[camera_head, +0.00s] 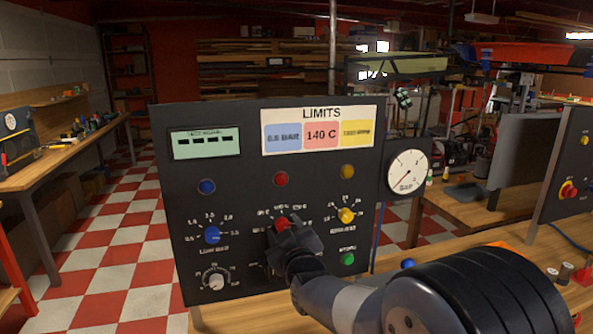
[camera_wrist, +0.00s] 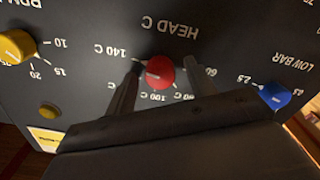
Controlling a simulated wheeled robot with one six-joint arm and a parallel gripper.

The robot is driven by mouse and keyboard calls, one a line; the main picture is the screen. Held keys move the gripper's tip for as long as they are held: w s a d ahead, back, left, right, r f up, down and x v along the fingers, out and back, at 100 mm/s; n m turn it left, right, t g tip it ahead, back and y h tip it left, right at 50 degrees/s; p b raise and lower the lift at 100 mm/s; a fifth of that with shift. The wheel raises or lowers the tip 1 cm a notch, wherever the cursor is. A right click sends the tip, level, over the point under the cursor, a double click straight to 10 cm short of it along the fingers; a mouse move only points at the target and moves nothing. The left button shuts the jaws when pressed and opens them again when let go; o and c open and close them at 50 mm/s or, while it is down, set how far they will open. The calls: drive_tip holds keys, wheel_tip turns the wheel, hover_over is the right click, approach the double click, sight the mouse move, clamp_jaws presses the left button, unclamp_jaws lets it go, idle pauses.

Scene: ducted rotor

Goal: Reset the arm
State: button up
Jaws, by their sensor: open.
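My arm reaches from the lower right in the head view to a dark control panel (camera_head: 230,170). My gripper (camera_head: 290,235) is at the red knob (camera_head: 282,224) in the panel's middle. In the wrist view my gripper (camera_wrist: 160,80) is open, with one finger on each side of the red knob (camera_wrist: 160,72). The knob sits between the fingertips, and I cannot tell whether they touch it. The wrist picture is upside down, with the label HEAD C near the knob. My gripper hides part of the dial and panel below it in the head view.
The panel also has a blue knob (camera_head: 212,235), a yellow knob (camera_head: 346,215), a white knob (camera_head: 216,282), a green button (camera_head: 347,259), a display (camera_head: 205,143), a LIMITS card (camera_head: 319,130) and a round gauge (camera_head: 407,171). A second panel (camera_head: 567,160) stands at the right. Checkered floor lies left.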

drive_tip(key=shift+r+n+p, duration=0.15)
drive_tip(key=shift+n+p, duration=1.85)
drive_tip(key=shift+p, duration=0.85)
drive_tip(key=shift+n+p, duration=0.3)
drive_tip(key=shift+p, duration=0.1)
drive_tip(key=shift+f, duration=0.2)
drive_tip(key=shift+d, duration=0.1)
